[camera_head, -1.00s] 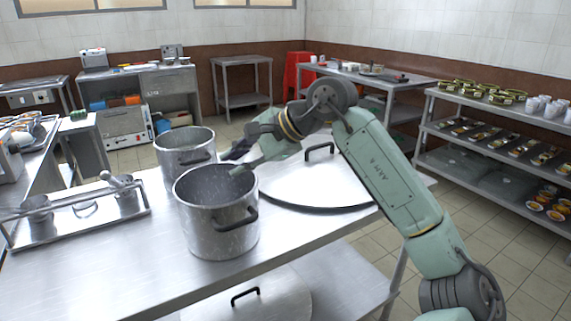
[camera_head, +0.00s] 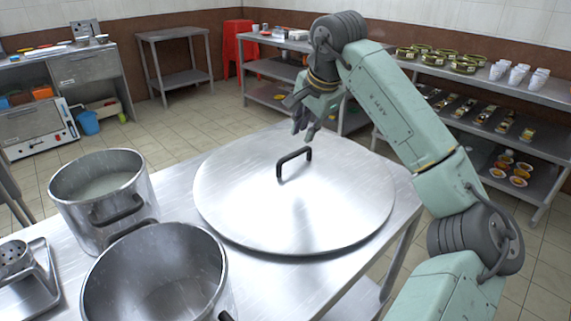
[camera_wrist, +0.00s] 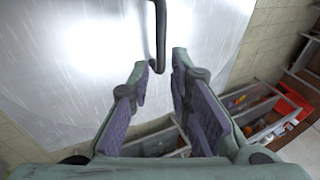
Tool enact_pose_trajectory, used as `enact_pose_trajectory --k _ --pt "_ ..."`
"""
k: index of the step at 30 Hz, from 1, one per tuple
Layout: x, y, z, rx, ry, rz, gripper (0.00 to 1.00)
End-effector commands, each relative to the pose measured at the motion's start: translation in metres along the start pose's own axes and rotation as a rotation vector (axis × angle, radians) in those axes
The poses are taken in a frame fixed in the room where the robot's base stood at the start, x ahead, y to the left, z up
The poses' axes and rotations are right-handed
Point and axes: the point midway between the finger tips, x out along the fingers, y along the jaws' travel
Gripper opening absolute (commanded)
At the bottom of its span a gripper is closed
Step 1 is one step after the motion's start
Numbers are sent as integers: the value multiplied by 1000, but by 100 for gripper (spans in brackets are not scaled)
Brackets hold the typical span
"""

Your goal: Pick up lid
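A large round steel lid (camera_head: 240,205) lies flat on the metal table, with a black arched handle (camera_head: 293,162) near its middle. My gripper (camera_head: 303,132) hangs above the lid's far part, just behind and above the handle, fingers pointing down. In the wrist view my gripper (camera_wrist: 160,75) has its two purple-padded fingers spread with nothing between them. The handle (camera_wrist: 158,35) shows there just ahead of the fingertips, apart from them. The lid (camera_wrist: 90,60) fills much of that view.
Two open steel pots stand left of the lid: a nearer one (camera_head: 215,262) and a farther one (camera_head: 140,200) with pale contents. A tray (camera_head: 42,290) holds a perforated cup. Shelves with bowls and cups (camera_head: 545,85) stand at the right. A red stool (camera_head: 238,50) stands behind.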

Motion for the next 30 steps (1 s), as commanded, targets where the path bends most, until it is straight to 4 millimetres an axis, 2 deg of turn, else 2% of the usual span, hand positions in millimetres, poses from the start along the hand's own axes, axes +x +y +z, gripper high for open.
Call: enact_pose_trajectory --k 9,17,24,30 --pt "43 -1 1 1 -5 0 18" --pt "63 -1 3 -1 -4 -1 18" --pt "98 0 6 1 -5 0 18" --pt "108 0 6 0 -2 -1 18"
